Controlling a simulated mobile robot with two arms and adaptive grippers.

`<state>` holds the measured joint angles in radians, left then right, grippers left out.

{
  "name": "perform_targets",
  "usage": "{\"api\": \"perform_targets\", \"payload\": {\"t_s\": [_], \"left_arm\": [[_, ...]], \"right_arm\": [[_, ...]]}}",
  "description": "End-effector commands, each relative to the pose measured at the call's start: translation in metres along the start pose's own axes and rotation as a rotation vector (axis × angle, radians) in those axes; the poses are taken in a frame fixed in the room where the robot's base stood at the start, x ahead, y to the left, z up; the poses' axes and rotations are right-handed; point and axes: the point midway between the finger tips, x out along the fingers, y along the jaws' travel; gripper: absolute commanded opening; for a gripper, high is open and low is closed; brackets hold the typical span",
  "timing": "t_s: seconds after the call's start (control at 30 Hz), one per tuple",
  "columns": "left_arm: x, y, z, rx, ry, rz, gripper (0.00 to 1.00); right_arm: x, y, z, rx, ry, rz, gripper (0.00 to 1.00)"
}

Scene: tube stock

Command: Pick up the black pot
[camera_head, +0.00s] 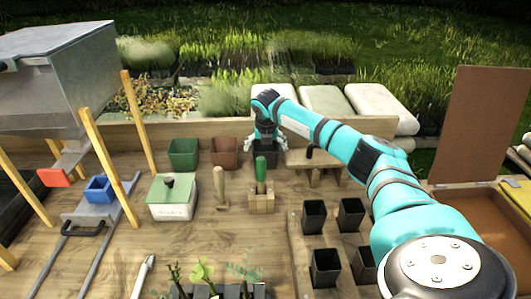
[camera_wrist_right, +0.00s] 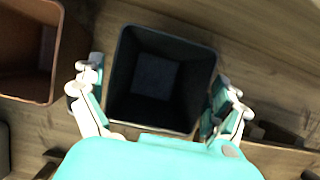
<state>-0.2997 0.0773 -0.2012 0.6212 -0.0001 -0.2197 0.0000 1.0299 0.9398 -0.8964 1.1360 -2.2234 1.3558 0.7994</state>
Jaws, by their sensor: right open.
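A black square pot (camera_head: 267,157) stands at the back of the wooden table, in a row with a green pot (camera_head: 183,153) and a brown pot (camera_head: 224,152). My right gripper (camera_head: 265,141) is over it, pointing down, and partly hides it in the head view. In the right wrist view, the black pot (camera_wrist_right: 160,85) is open-topped and empty. The open fingers of my right gripper (camera_wrist_right: 158,98) are on its left and right sides; I cannot tell whether they touch it. My left gripper is not in view.
Several smaller black pots (camera_head: 314,217) stand at the right. A wooden block with a green-handled tool (camera_head: 261,172) is in front of the black pot. A small wooden stand (camera_head: 316,160) is to its right. The brown pot (camera_wrist_right: 28,50) is close on the left.

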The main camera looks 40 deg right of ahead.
Motion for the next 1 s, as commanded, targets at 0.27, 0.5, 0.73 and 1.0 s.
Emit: {"api": "perform_targets", "payload": {"t_s": [0.27, 0.5, 0.73, 1.0], "left_arm": [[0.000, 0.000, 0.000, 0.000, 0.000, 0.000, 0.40], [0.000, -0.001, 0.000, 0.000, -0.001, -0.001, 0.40], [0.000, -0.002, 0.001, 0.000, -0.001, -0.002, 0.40], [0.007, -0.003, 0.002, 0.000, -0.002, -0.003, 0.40]], "right_arm": [[-0.001, 0.000, 0.000, 0.000, 0.000, 0.001, 0.69], [-0.001, 0.000, 0.000, 0.000, 0.000, 0.001, 0.56], [-0.001, 0.000, 0.000, 0.000, 0.000, 0.000, 0.56], [-0.025, 0.001, 0.011, 0.002, -0.005, 0.005, 0.56]]}}
